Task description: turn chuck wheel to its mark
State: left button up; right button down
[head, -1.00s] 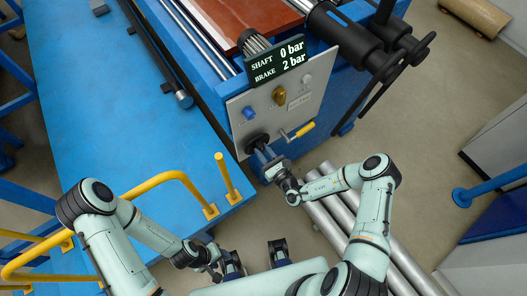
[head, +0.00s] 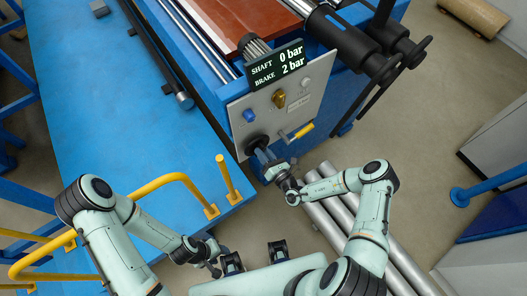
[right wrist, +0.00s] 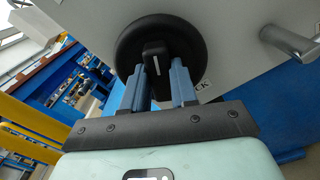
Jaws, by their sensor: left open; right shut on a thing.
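The chuck wheel (head: 257,143) is a black round wheel low on the grey panel of the blue machine. In the right wrist view the wheel (right wrist: 188,40) fills the upper middle, with a black raised grip bar (right wrist: 154,60) bearing a short white line. My right gripper (head: 265,156) is shut on this bar; its blue fingers (right wrist: 163,82) sit on either side of it. The panel's target mark cannot be made out; the fingers hide part of the wheel's lower side. My left gripper (head: 216,271) is open and empty, low in the head view, away from the panel.
A display (head: 277,64) reads SHAFT 0 bar, BRAKE 2 bar. Yellow rails (head: 150,181) stand at left; silver tubes (head: 338,215) lie below right.

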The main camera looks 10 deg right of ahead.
pick_arm(q)
jog(key=shift+s+f+b, duration=0.2)
jog(key=shift+f+b, duration=0.3)
jog(key=shift+s+f+b, duration=0.2)
jog(key=shift+f+b, duration=0.25)
pick_arm(e)
jog(key=shift+s+a+f+m, duration=0.1)
jog(key=shift+f+m, duration=0.1)
jog(key=shift+m, duration=7.3)
jog(key=shift+f+m, duration=0.15)
jog(key=shift+m, duration=7.35)
jog(key=c, duration=0.9)
grip_release()
